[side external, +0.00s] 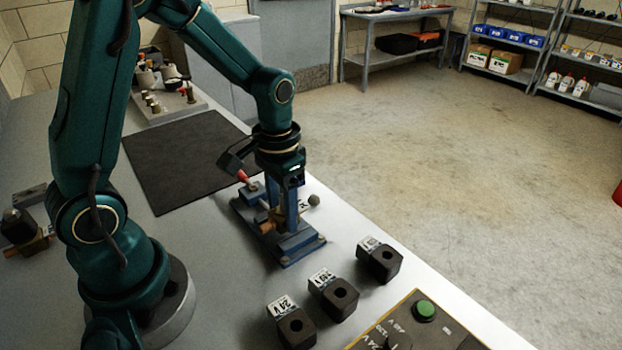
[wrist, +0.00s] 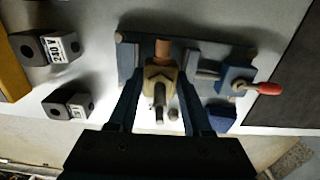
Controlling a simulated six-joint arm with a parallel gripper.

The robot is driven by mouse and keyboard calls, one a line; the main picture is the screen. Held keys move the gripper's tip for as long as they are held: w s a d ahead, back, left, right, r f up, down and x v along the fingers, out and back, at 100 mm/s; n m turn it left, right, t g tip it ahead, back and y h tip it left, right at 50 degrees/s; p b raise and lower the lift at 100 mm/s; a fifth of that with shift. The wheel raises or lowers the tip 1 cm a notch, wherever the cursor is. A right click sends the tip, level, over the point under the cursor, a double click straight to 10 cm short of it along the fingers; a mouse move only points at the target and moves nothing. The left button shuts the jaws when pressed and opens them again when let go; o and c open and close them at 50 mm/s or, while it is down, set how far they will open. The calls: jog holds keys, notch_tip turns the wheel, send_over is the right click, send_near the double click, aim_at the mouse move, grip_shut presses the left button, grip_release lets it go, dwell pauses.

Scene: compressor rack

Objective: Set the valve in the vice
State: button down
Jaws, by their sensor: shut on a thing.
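The brass valve (wrist: 160,76) is between the two fingers of my gripper (wrist: 161,108), with its stem towards the wrist camera and a copper stub (wrist: 162,50) beyond it. My gripper (side external: 284,212) is shut on the valve, pointing down over the vice. The blue vice (side external: 300,243) is on the bench near its front edge, and its red handle (side external: 243,175) shows behind the gripper. In the wrist view the vice (wrist: 128,60) lies under the valve, with the red handle (wrist: 259,87) at right. Whether the valve touches the vice is hard to tell.
Three black coils with white labels stand in front of the vice: one near (side external: 296,328), one middle (side external: 341,298), one far (side external: 384,263). A panel with a green button (side external: 425,310) is at the front. A dark mat (side external: 175,165) and a tray of fittings (side external: 168,112) lie behind.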

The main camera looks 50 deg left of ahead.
jog(key=shift+f, duration=0.25)
jog(key=shift+r, duration=0.35)
jog(key=shift+f, duration=0.35)
jog(key=shift+r, duration=0.35)
dwell(0.4)
grip_release()
dwell(0.3)
jog(key=shift+r, duration=3.5)
